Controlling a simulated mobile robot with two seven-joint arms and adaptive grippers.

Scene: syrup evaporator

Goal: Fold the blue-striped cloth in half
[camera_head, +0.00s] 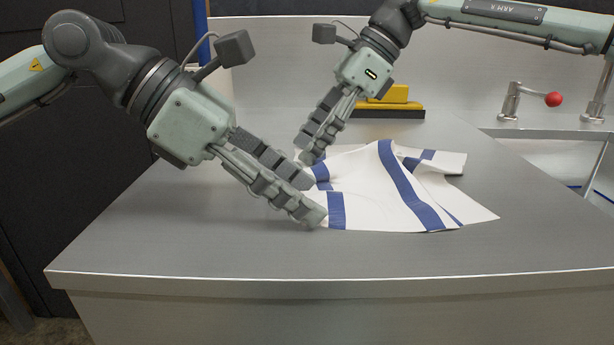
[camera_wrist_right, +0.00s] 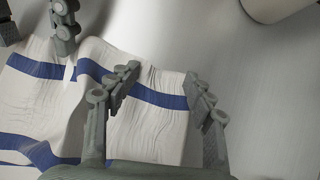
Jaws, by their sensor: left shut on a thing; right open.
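The white cloth with blue stripes (camera_head: 358,172) lies rumpled on the grey worktop, raised in a ridge near its middle, its right part spread in overlapping layers. My left gripper (camera_head: 312,198) is shut on the cloth's near left corner, low at the worktop. My right gripper (camera_head: 306,150) is open at the cloth's far left part. In the right wrist view, its open fingers (camera_wrist_right: 168,90) are over the cloth (camera_wrist_right: 150,122), near one edge; whether they touch it I cannot tell. The left gripper's fingers (camera_wrist_right: 65,20) show at the upper left there. Folds hide part of the cloth.
A yellow block on a dark base (camera_head: 395,104) stands behind the cloth near the back wall. A lever with a red knob (camera_head: 553,99) is at the right on a metal ledge. The worktop (camera_head: 180,235) is clear in front and at the left.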

